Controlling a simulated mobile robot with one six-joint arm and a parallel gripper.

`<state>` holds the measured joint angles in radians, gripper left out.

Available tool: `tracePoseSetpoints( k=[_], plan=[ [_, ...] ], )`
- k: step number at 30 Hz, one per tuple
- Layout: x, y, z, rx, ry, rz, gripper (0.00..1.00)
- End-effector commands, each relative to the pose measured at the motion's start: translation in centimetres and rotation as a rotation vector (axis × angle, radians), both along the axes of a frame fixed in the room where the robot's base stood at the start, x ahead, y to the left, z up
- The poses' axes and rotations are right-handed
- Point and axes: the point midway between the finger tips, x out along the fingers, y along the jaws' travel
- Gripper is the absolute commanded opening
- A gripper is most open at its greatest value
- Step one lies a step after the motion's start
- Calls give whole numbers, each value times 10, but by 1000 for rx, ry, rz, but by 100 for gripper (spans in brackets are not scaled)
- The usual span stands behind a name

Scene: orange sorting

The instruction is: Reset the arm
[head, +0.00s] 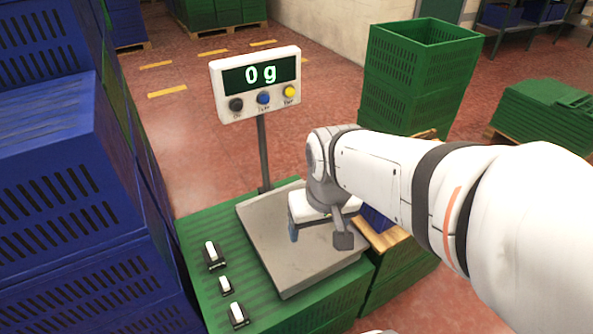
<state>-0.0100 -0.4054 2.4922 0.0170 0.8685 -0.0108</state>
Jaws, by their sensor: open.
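My gripper (318,238) hangs at the end of my white arm, over the grey weighing plate (285,262). Its two fingers are spread apart and nothing shows between them. The scale's display (258,77) stands on a post behind the plate and reads 0 g. The plate looks empty where it shows. My arm comes in from the right edge and hides part of the scene behind it.
The scale sits on a green crate (310,312) with several small black-and-white devices (213,254) at its left. Blue crates (60,160) stack high at the left. Green crates (415,75) stand behind my arm. Red floor (190,120) is open behind the scale.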

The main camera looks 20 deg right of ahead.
Motion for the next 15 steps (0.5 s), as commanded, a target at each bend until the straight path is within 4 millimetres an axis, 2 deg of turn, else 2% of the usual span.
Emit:
tracePoseSetpoints(
  k=[4,15],
  plan=[
    [-9,-6,3,-13,12,-16,74],
    [-9,-6,9,-13,11,-13,74]
  ],
)
